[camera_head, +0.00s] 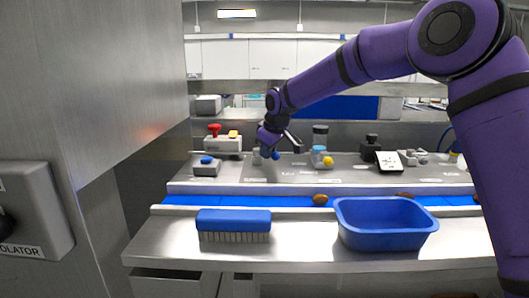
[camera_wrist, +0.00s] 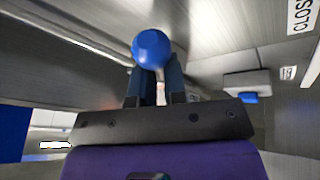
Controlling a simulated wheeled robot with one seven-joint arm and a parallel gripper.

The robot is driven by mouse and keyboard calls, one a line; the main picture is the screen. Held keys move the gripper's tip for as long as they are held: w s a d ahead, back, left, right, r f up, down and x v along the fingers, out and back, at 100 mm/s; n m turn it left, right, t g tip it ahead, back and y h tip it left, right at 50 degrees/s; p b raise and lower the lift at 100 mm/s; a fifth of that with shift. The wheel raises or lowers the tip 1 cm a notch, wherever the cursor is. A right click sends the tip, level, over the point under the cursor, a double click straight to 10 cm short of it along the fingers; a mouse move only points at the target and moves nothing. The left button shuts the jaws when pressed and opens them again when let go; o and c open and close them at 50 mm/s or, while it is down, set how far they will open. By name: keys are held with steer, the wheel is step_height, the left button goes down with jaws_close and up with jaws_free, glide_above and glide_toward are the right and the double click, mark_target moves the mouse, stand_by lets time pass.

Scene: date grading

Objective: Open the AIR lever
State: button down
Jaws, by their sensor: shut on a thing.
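A blue ball knob (camera_head: 276,155) stands at the back of the worktop, just below my gripper (camera_head: 270,143); I take it for the AIR lever's knob, though no AIR label can be read. In the wrist view the blue ball (camera_wrist: 151,47) sits at the tips of the two dark fingers of my gripper (camera_wrist: 155,75), which are shut on it. The lever's shaft and pivot are hidden behind the ball and fingers. A sign reading "CLOS" (camera_wrist: 299,15), cut off by the frame edge, shows at the upper right of the wrist view.
A grey box with a blue button (camera_head: 207,161) and a red knob (camera_head: 214,129) stand left of my gripper. A blue brush (camera_head: 234,217) and blue bin (camera_head: 386,239) stand in front of the belt.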

steer(key=n, duration=0.1)
steer(key=w+d+n+g+y, duration=0.1)
steer(key=n, duration=0.1)
steer(key=shift+f, duration=0.35)
steer(key=shift+w+d+n+g+y, duration=0.1)
steer(key=shift+w+n+g+y, duration=0.2)
steer(key=shift+n, duration=0.6)
steer(key=shift+w+d+n+g+y, duration=0.1)
steer(key=shift+w+n+g+y, duration=0.15)
steer(key=shift+n, duration=0.65)
steer(key=c, duration=1.2)
jaws_free()
steer(key=shift+w, duration=0.1)
steer(key=shift+o, duration=0.2)
steer(key=shift+r, duration=0.55)
steer(key=v, duration=1)
steer(key=shift+d, duration=0.1)
